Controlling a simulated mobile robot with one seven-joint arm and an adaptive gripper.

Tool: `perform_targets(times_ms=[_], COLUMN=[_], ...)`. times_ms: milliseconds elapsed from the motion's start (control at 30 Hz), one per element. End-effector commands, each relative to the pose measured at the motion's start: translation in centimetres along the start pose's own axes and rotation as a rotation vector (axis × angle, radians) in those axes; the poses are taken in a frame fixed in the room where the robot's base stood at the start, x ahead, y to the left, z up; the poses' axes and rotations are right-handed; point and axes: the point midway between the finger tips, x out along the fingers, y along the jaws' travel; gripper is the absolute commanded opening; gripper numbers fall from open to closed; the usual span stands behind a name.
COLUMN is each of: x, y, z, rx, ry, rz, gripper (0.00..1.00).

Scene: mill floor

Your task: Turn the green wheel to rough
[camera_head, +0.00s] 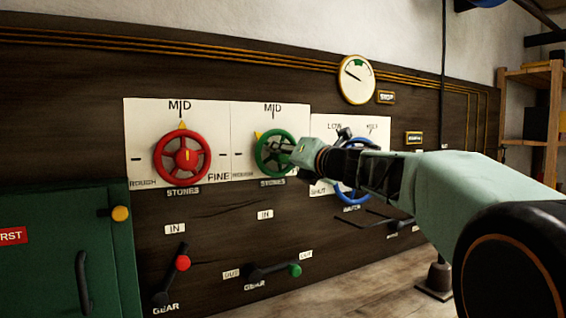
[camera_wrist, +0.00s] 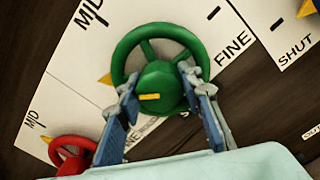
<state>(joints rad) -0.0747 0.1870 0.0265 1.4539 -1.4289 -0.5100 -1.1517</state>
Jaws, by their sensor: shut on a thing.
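The green wheel (camera_head: 267,147) is mounted on a white dial plate between the red and blue wheels. Its yellow pointer (camera_head: 258,135) is at the wheel's upper left, between MID and ROUGH. In the wrist view the green wheel (camera_wrist: 157,45) fills the middle, with the pointer (camera_wrist: 106,80) at its left. My gripper (camera_head: 284,149) reaches it from the right. In the wrist view the fingers (camera_wrist: 158,84) are closed around the hub, one on each side. The ROUGH label (camera_head: 242,175) shows at the plate's lower left; FINE (camera_wrist: 233,46) shows in the wrist view.
The red wheel (camera_head: 182,162) is close on the left, its pointer at MID. The blue wheel (camera_head: 342,189) is partly behind my arm. Below are a red-knobbed lever (camera_head: 182,263) and a green-knobbed lever (camera_head: 295,270). A green cabinet (camera_head: 60,265) stands at the left.

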Motion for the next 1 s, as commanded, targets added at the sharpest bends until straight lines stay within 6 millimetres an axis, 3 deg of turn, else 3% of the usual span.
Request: perform_targets(times_ms=[600,1000], x=[0.02,0.01], y=[-0.07,-0.03], z=[-0.19,-0.08], rx=[-0.546,-0.726], ry=[0.008,0.011], rz=[0.002,0.002], gripper=[0.09,0.09])
